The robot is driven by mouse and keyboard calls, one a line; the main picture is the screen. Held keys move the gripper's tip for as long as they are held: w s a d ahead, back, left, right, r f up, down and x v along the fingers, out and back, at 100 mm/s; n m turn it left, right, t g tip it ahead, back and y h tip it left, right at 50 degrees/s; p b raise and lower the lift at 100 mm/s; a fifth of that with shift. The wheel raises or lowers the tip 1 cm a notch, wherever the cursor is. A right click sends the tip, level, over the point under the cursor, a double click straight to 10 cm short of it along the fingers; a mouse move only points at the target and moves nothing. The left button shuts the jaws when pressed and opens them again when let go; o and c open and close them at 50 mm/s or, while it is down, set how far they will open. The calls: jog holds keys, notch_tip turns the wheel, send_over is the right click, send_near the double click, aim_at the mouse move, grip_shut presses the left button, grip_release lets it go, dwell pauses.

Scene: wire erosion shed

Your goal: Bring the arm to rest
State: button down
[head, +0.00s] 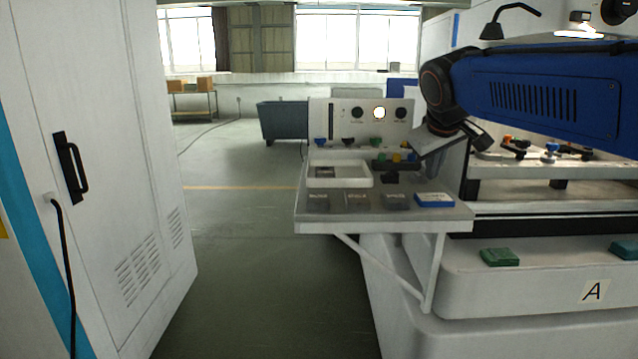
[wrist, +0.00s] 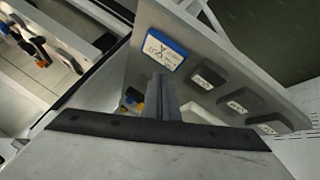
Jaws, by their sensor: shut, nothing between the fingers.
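My blue arm (head: 540,95) reaches in from the right in the head view, raised and bent down at the wrist. My gripper (wrist: 160,88) points down toward the white side shelf (head: 384,216), and its fingers are together with nothing between them. In the wrist view the fingertips show in front of the shelf, near a blue labelled block (wrist: 165,52). That block also lies at the shelf's right end in the head view (head: 434,200). I cannot tell from these views how far the fingertips are above the shelf.
Several dark labelled blocks (head: 357,201) line the shelf front, with a white tray (head: 338,181) behind them. A panel with knobs (head: 345,112) and a lit lamp rises behind. The machine marked A (head: 540,290) stands right, a white cabinet (head: 110,150) left. Floor (head: 235,230) between is clear.

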jog(key=s+d+f+m+g+y, duration=0.1)
jog(key=s+f+m, duration=0.1)
jog(key=s+f, duration=1.1)
jog(key=s+d+f+m+g+y, duration=0.1)
jog(key=s+d+f+m, duration=0.1)
jog(key=s+f, duration=1.1)
jog(key=s, duration=0.4)
jog(key=shift+s+g, duration=0.3)
jog(key=shift+s, duration=0.1)
jog(key=shift+d, duration=0.1)
